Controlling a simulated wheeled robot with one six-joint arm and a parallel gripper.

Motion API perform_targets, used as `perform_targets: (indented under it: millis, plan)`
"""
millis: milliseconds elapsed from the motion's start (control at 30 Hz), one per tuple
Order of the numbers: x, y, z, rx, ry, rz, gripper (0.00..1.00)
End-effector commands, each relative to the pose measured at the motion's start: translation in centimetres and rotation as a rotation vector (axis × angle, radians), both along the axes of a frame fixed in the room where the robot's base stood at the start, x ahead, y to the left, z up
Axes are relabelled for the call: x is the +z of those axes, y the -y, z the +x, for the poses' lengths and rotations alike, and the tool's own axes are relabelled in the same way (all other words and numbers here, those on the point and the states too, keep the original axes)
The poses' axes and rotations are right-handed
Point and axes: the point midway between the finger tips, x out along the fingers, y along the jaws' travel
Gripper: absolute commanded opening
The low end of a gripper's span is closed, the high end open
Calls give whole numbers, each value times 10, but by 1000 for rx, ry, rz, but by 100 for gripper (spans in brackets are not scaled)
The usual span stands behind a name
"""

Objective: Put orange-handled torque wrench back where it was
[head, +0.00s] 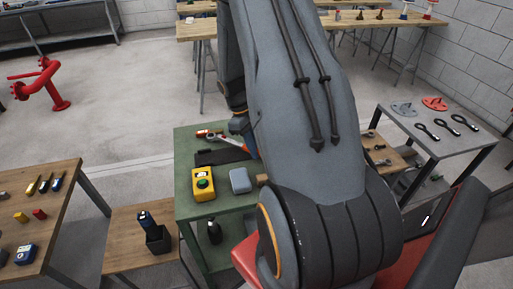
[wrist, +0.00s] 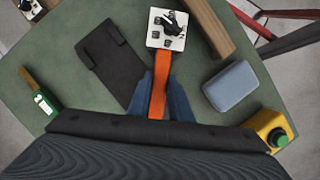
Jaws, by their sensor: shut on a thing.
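My gripper (wrist: 158,98) shows in the wrist view as two blue fingers, shut on the orange handle (wrist: 160,75) of the torque wrench. The handle points up the picture, over the green tabletop (wrist: 75,23). Its far end meets or overlaps a white square piece with black parts (wrist: 155,40); I cannot tell whether they are joined. The rest of the wrench is hidden below the fingers. A black pouch (wrist: 110,62) lies flat left of the handle. In the head view my arm hides much of the gripper; an orange and silver tool (head: 232,141) shows beside it.
On the green table, a blue-grey case (wrist: 231,86) and a yellow box with a green button (wrist: 272,130) lie right of the gripper. A wooden block (wrist: 207,28) lies beyond. A green-and-white item (wrist: 42,102) is at left. A grey table (head: 437,105) stands right.

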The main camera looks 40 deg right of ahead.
Motion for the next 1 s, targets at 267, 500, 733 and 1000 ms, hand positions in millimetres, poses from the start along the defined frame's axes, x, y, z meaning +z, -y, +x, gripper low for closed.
perform_targets:
  millis: [267, 500, 733, 1000]
  plan:
    - [-5, 0, 0, -1, 1, -1, 0]
    - [-9, 0, 0, -1, 1, 0, 20]
    - [-8, 0, 0, 0, 1, 0, 37]
    - [-3, 0, 1, -1, 2, -1, 37]
